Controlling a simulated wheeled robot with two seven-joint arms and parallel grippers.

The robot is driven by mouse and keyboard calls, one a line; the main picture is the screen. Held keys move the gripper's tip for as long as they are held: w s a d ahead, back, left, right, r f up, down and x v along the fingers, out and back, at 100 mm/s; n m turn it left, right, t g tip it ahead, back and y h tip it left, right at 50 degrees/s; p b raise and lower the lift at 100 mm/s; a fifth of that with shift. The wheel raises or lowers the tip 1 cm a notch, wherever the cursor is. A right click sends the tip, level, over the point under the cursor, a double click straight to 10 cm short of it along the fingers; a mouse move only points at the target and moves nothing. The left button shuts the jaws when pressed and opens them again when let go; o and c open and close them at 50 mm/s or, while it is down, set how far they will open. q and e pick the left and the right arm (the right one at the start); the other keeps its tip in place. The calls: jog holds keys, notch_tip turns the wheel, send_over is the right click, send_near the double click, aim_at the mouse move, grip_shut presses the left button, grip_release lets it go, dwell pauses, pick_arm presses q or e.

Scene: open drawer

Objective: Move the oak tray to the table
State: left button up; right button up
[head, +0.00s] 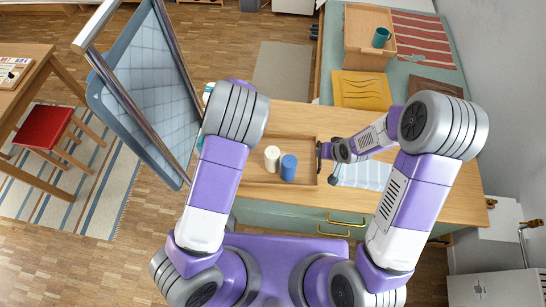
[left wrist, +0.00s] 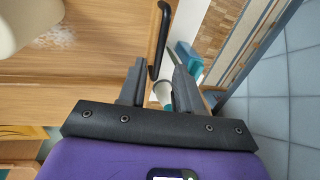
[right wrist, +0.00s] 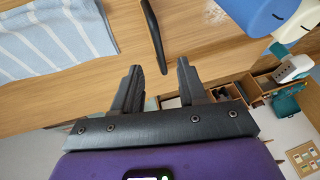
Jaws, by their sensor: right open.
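The oak tray (head: 250,176) lies on the wooden counter top in the head view, holding a white cylinder (head: 272,158) and a blue cylinder (head: 289,167). My right gripper (head: 325,151) is at the tray's right end. In the right wrist view, its open fingers (right wrist: 159,68) are on either side of the near end of a black handle (right wrist: 154,35). My left gripper is hidden behind its arm in the head view. In the left wrist view its fingers (left wrist: 158,72) stand apart, with another black handle (left wrist: 160,40) reaching down between the tips.
A wooden table (head: 40,62) stands at far left, with a red stool (head: 43,127) beside it. A large blue panel (head: 150,85) in a metal frame rises left of the counter. A striped cloth (head: 362,175) lies right of the tray.

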pick_arm(q)
jog(key=shift+w+a+f, duration=0.1)
jog(key=shift+a+f, duration=0.15)
jog(key=shift+f, duration=1)
jog(key=shift+s+a+f, duration=0.1)
jog(key=shift+a+f, duration=0.15)
jog(key=shift+f, duration=1.05)
jog(key=shift+w+a+f, duration=0.1)
jog(key=shift+a+f, duration=0.15)
jog(key=shift+f, duration=1)
pick_arm(e)
jog(key=shift+x, duration=3.9)
pick_arm(q)
jog(key=shift+c, duration=0.3)
pick_arm(e)
jog(key=shift+w, duration=0.1)
jog(key=shift+c, duration=0.2)
pick_arm(q)
jog(key=c, duration=0.5)
pick_arm(e)
jog(key=c, duration=0.5)
pick_arm(q)
grip_shut()
pick_arm(e)
grip_shut()
pick_arm(q)
jog(key=shift+w, duration=0.1)
pick_arm(e)
jog(key=shift+w+r, duration=0.1)
